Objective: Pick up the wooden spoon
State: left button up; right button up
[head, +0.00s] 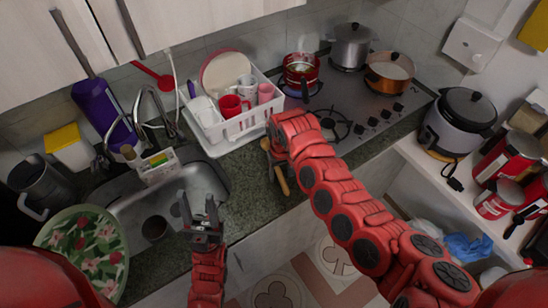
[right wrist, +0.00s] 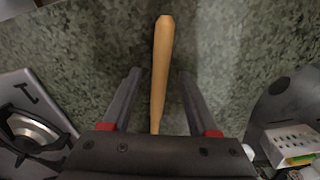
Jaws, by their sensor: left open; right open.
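The wooden spoon (right wrist: 162,68) shows as a light brown handle on the dark green speckled counter in the right wrist view. A short part of the spoon (head: 282,181) also shows in the head view, beside my right gripper. My right gripper (right wrist: 155,85) is open, with one finger on each side of the handle and gaps on both sides. In the head view, my right gripper (head: 272,160) is mostly hidden by its own arm. The spoon's lower end is hidden behind the gripper body. My left gripper (head: 199,208) is open and empty, above the front right of the sink.
A white dish rack (head: 230,130) with a red mug stands behind the right gripper. The hob (head: 345,110) with several pots lies to the right, and the sink (head: 165,205) to the left. A rice cooker (head: 458,122) stands on the far right shelf.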

grip_shut()
dwell(0.4)
